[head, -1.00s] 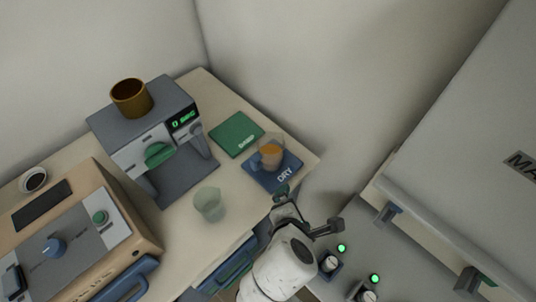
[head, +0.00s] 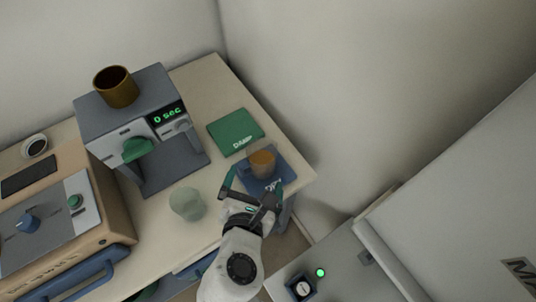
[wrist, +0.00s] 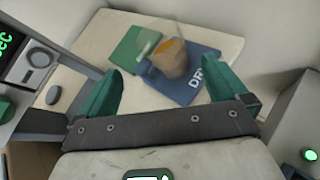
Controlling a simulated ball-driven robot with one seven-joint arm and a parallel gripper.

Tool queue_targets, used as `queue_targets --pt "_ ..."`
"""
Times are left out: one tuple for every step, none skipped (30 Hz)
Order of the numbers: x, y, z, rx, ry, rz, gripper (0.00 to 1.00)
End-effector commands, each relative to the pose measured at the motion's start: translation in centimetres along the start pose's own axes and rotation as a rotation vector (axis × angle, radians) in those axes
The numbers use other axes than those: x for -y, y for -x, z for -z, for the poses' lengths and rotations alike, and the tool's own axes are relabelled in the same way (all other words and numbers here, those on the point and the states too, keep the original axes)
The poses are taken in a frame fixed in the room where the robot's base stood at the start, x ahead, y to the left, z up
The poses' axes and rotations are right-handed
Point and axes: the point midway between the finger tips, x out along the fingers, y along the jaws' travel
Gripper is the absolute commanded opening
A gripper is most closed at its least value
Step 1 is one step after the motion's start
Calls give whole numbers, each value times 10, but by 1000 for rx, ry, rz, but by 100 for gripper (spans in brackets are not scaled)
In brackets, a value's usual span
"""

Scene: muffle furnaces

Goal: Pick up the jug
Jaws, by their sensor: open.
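The jug (head: 262,162) is clear, with orange-brown contents. It stands on the blue mat marked DRY (head: 285,170). In the wrist view the jug (wrist: 171,59) is beyond and between my fingers, with the blue mat (wrist: 205,70) under it. My gripper (head: 254,184) is open and empty at the near side of the jug. Its two green fingers also show in the wrist view (wrist: 165,82), spread wide and apart from the jug. The jug's handle is hard to make out.
A pale translucent cup (head: 187,203) stands left of my gripper. A green mat marked DAMP (head: 236,131) lies behind the jug. A grey machine (head: 135,115) with a brown cup (head: 115,87) on top and a tan appliance (head: 65,235) stand to the left.

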Motion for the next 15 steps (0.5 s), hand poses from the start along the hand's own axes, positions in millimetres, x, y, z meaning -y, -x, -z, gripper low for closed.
queue_targets --pt "0 -4 0 1 1 2 100" --pt "0 -8 0 1 1 2 100" --pt "0 -14 0 1 0 2 100" --pt "0 -19 0 0 0 3 100" --pt "1 -24 0 0 0 4 100" --pt "1 -30 0 0 -1 3 100" --pt "0 -35 0 0 0 3 100" --pt "0 -39 0 1 0 3 100" --pt "0 -44 0 1 0 2 100" --pt "1 -47 0 0 0 3 100" --pt "1 -49 0 0 -1 3 100" --pt "1 -52 0 0 -2 3 100" --pt "1 -54 0 0 -2 2 100" --pt "1 -55 0 -1 -2 2 100" --pt "1 -57 0 -1 -2 2 100"
